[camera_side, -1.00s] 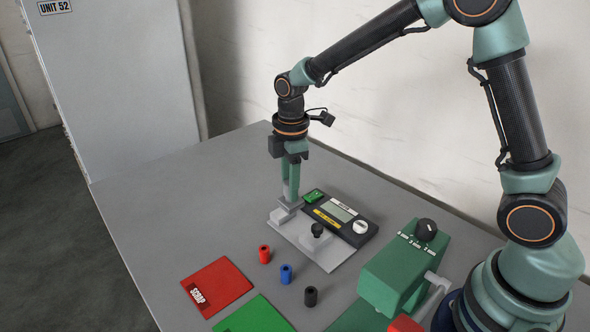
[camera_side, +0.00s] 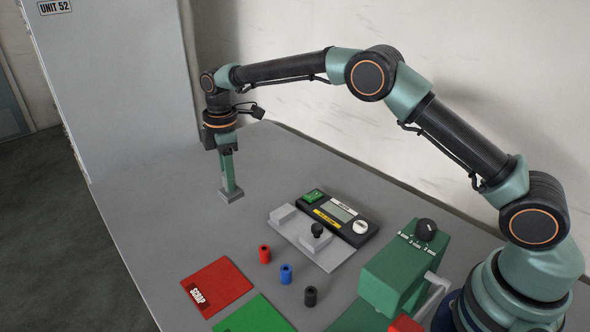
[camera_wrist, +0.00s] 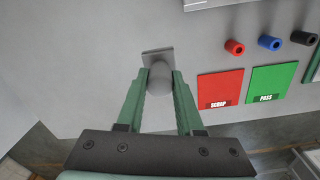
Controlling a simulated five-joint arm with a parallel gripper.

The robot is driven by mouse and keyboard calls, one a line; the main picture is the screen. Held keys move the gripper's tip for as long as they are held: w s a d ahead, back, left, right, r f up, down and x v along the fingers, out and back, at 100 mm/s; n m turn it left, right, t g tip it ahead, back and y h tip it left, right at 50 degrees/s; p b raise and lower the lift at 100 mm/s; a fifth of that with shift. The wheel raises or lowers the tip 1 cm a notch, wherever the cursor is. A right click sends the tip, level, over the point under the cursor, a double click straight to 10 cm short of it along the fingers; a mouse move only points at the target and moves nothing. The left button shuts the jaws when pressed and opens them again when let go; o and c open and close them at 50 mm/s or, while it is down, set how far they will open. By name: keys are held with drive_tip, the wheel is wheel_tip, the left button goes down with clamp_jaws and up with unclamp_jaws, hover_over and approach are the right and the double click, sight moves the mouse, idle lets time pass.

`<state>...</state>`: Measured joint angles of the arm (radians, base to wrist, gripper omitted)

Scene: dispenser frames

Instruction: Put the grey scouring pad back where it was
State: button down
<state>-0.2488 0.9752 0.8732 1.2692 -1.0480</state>
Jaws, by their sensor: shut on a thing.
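The grey scouring pad (camera_side: 231,196) is a small flat grey piece at the lower end of my gripper (camera_side: 229,183) in the side view. In the wrist view my gripper (camera_wrist: 160,78) is shut on the rounded grey grip of the pad (camera_wrist: 154,56), and the flat part shows just past the fingertips. The pad is over the bare far-left part of the grey table (camera_side: 155,200). I cannot tell whether it touches the table or hangs just above it.
A light grey plate fixture (camera_side: 328,255) with a black knob stands right of the pad, by a meter (camera_side: 338,214). Red, blue and black cylinders (camera_side: 286,274), a red SCRAP mat (camera_side: 216,286), a green mat (camera_side: 255,318) and a green dispenser (camera_side: 400,268) are nearer. Table around the pad is clear.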

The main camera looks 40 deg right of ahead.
drive_tip(key=shift+w+a+f, duration=0.15)
drive_tip(key=shift+w+a, duration=0.2)
drive_tip(key=shift+a, duration=0.1)
drive_tip(key=shift+a+f, duration=0.1)
drive_tip(key=shift+f, duration=3.9)
drive_tip(key=shift+f, duration=0.1)
drive_tip(key=c, duration=0.5)
unclamp_jaws()
drive_tip(key=shift+c, duration=0.2)
